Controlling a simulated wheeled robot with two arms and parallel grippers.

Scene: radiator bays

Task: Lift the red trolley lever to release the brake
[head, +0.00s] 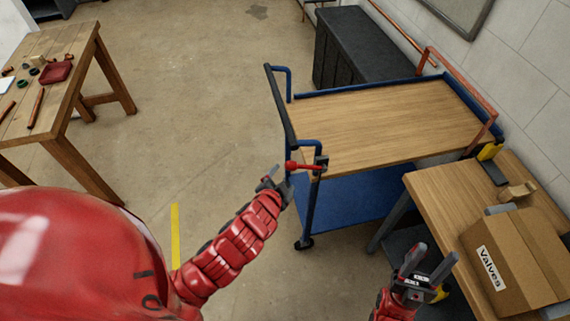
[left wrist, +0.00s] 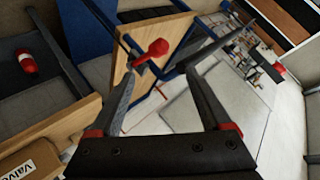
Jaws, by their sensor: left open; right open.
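The trolley (head: 385,125) has a blue frame, a wooden top and a blue lower shelf. Its red lever (head: 303,166) with a round knob sticks out from the near corner post, roughly level, pointing left. In the left wrist view the lever's red knob (left wrist: 157,47) shows ahead, between the finger lines. My left gripper (head: 272,178) is at the knob, just below and left of it; the left wrist view shows its fingers (left wrist: 160,95) wide open and empty. Contact cannot be told. My right gripper (head: 430,260) is open and empty beside the right bench.
A wooden bench (head: 440,185) on the right carries a cardboard box (head: 520,260) marked Valves. A wooden table (head: 60,50) with tools stands at left. A dark cabinet (head: 350,50) is behind the trolley. The floor (head: 200,110) between table and trolley is clear.

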